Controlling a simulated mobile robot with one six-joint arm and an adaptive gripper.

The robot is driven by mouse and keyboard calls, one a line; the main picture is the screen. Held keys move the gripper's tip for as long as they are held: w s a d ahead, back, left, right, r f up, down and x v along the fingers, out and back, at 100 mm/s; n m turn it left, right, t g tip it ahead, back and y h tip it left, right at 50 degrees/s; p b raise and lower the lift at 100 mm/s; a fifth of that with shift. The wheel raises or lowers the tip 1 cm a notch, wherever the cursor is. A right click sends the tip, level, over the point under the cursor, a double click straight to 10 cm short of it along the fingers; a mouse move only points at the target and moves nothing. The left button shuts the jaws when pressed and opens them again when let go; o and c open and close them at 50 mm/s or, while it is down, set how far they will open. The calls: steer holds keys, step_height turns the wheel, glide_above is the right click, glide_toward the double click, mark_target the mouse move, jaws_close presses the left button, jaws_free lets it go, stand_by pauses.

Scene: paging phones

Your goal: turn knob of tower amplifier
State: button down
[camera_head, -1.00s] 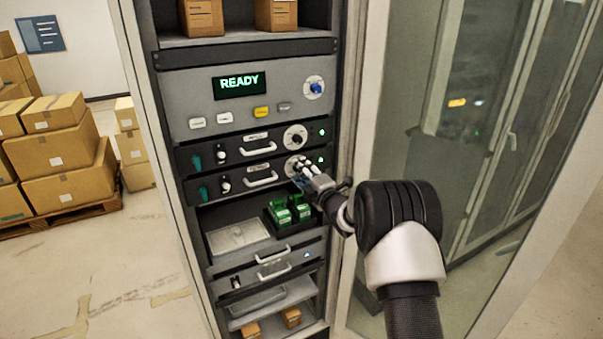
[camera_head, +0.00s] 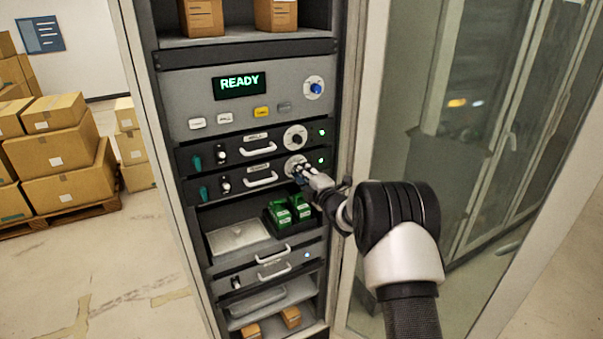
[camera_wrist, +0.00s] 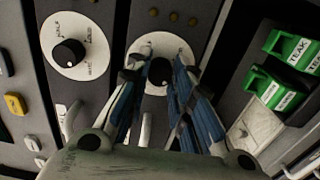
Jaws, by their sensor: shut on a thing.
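Two dark amplifier panels sit one above the other in the rack, each with a black knob on a white round dial; their labels are too small to read. My gripper (camera_head: 300,172) is at the lower panel (camera_head: 235,181), shut on its knob, with the lower dial (camera_head: 290,164) partly covered. In the wrist view the lower knob (camera_wrist: 160,74) sits between my blue-padded fingers (camera_wrist: 158,88). The upper knob (camera_head: 295,137) is free; it also shows in the wrist view (camera_wrist: 68,53). The lower panel's lamp (camera_head: 321,161) is green.
Above is a grey panel with a READY display (camera_head: 239,84), several buttons and a blue knob (camera_head: 316,88). Green blocks (camera_head: 290,210) stand on a shelf just below my gripper. The open glass door (camera_head: 440,130) is to the right. White handles (camera_head: 260,178) jut out left.

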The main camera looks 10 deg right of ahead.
steer(key=shift+m+b, duration=0.35)
steer(key=shift+m, duration=0.05)
steer(key=shift+m+p, duration=2.1)
steer(key=shift+m, duration=15.3)
